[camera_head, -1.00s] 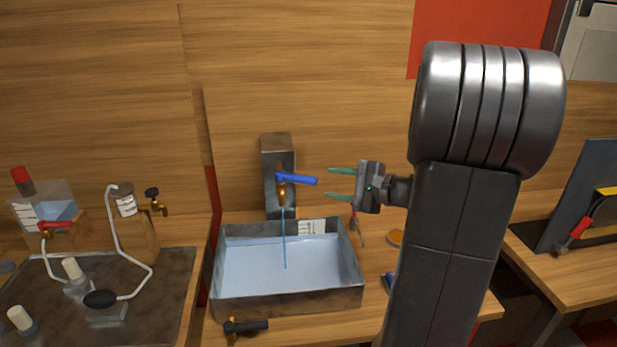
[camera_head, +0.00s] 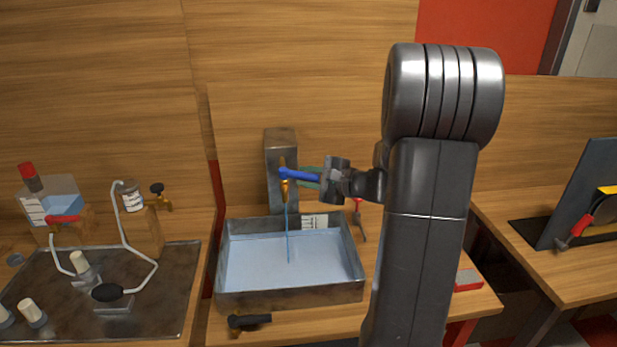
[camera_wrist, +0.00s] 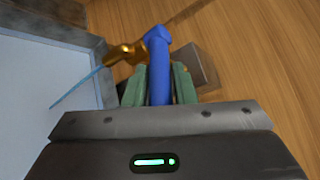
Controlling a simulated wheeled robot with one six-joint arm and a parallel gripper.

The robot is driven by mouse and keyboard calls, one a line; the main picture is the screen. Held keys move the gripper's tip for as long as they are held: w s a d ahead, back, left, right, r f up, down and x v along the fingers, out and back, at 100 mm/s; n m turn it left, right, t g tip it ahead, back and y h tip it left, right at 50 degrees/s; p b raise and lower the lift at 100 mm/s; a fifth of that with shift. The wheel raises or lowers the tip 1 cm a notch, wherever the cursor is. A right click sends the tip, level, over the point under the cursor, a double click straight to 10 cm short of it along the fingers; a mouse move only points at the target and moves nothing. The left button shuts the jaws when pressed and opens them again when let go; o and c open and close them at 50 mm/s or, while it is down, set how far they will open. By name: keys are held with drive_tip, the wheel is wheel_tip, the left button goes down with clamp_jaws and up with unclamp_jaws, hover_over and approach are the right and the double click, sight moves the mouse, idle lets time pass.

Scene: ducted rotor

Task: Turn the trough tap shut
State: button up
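The trough tap has a brass body (camera_head: 285,188) and a blue lever handle (camera_head: 299,175) that points right, toward my gripper. It is mounted on a grey metal post (camera_head: 281,148) behind the trough (camera_head: 290,295). A thin blue stream of water (camera_head: 288,235) runs from the spout into the trough. My gripper (camera_head: 308,178) is at the lever with its green fingers on either side of it. In the wrist view the blue lever (camera_wrist: 158,75) lies between the two fingers (camera_wrist: 159,88); whether they press on it is unclear.
A black-handled brass valve (camera_head: 248,322) lies in front of the trough. A red-handled tool (camera_head: 359,215) is right of the trough. The wooden wall is close behind.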

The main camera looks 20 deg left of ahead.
clamp_jaws()
drive_tip(key=shift+w+a+n+g+b, duration=0.15)
drive_tip(key=shift+w+n+g, duration=0.25)
drive_tip(key=shift+n+g, duration=0.55)
drive_tip(key=shift+w+a+n+g+b, duration=0.15)
drive_tip(key=shift+w+n+g, duration=0.4)
drive_tip(key=shift+g, duration=0.65)
drive_tip(key=shift+w+a+n+g, duration=0.15)
drive_tip(key=shift+w+n+g, duration=0.15)
drive_tip(key=shift+n+g, duration=0.7)
drive_tip(key=shift+o, duration=2.3)
unclamp_jaws()
